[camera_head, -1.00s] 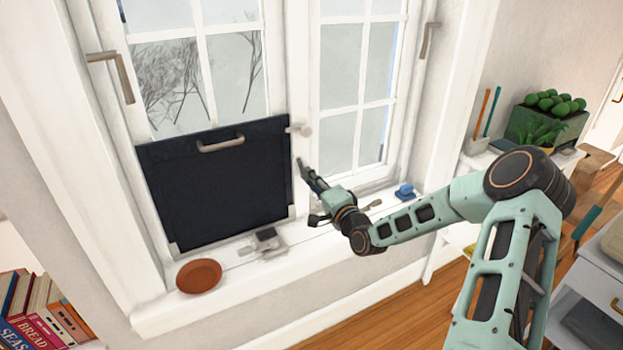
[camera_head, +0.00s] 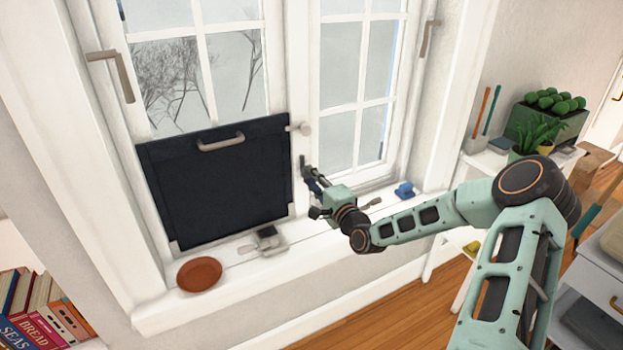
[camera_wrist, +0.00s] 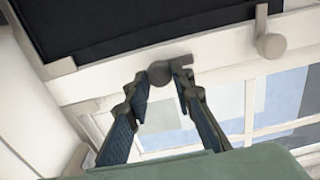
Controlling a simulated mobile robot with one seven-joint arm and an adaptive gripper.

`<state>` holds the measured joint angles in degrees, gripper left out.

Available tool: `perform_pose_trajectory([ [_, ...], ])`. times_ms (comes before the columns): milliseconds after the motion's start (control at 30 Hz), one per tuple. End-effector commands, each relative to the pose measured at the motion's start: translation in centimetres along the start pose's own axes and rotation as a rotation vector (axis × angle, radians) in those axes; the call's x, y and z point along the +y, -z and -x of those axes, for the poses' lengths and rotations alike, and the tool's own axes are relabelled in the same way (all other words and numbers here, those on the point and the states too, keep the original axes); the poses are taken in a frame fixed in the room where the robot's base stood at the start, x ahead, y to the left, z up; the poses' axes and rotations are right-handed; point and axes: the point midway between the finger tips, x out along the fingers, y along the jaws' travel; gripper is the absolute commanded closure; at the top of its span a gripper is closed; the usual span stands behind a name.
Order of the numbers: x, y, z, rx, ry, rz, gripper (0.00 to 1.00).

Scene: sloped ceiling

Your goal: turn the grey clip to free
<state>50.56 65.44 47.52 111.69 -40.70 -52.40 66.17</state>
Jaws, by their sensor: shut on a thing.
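A grey clip (camera_wrist: 160,73) with a round knob and a short tab sits on the white window frame beside the dark panel (camera_head: 217,182). In the wrist view, my gripper (camera_wrist: 165,80) has its two blue-grey fingers closed around this clip. Its tab (camera_wrist: 182,61) points to the right, along the panel's edge and not over the panel. In the head view, my gripper (camera_head: 305,168) touches the frame just right of the panel and mostly hides this clip. A second grey clip (camera_head: 301,129) is higher up. Its tab (camera_wrist: 262,14) reaches over the panel's edge.
A brown dish (camera_head: 199,274), a grey and black item (camera_head: 268,238) and a blue item (camera_head: 404,190) are on the white sill (camera_head: 240,295). The panel has a grey handle (camera_head: 221,142). Window handles (camera_head: 124,78) stick out at the left and right. The room in front of the sill is open.

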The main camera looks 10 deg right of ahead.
Motion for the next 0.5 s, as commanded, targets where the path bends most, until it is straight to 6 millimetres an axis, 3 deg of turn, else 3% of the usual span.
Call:
perform_pose_trajectory([
  [167, 0.04, -0.01, 0.02, 0.0, -0.001, 0.0, 0.61],
  [500, 0.02, 0.02, 0.27, 0.0, -0.001, 0.001, 0.61],
])
